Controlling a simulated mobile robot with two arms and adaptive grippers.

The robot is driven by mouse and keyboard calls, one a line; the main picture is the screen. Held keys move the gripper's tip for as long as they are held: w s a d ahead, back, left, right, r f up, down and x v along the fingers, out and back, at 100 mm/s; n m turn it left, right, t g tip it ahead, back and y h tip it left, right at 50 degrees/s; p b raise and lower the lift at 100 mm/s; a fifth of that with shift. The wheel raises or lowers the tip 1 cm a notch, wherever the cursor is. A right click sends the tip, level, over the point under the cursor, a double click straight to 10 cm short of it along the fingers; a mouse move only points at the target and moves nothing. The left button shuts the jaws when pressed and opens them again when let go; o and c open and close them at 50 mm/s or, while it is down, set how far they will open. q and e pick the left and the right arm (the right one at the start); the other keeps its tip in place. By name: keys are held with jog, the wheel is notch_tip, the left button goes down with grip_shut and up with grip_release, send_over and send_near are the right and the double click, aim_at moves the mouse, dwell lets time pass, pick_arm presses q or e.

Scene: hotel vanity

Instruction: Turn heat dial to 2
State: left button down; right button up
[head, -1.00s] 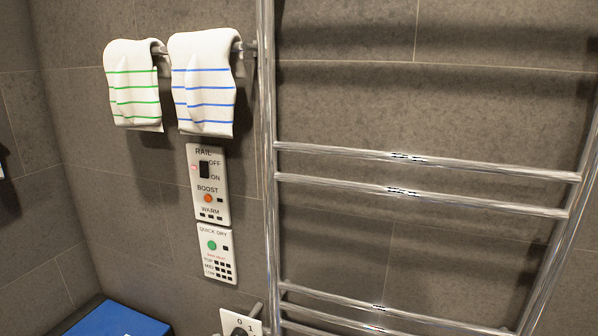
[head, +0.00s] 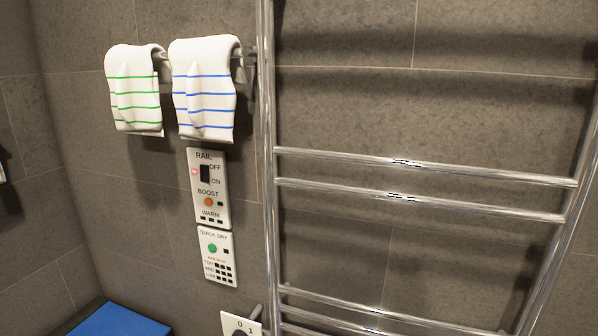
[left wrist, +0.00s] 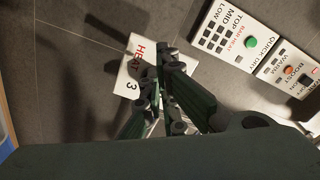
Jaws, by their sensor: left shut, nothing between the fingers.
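The white heat dial plate (head: 233,321) shows at the bottom edge of the head view, cut off, with the marks 0 and 1 and part of a dark dial. My right gripper is in neither view.
Above the dial are the quick dry panel (head: 216,257) and the rail panel (head: 209,188). Two striped towels (head: 204,88) hang higher up. A chrome towel rail (head: 268,170) stands close to the right. A blue-topped box (head: 118,322) is at lower left.

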pick_arm(q)
jog(key=shift+v, duration=1.1)
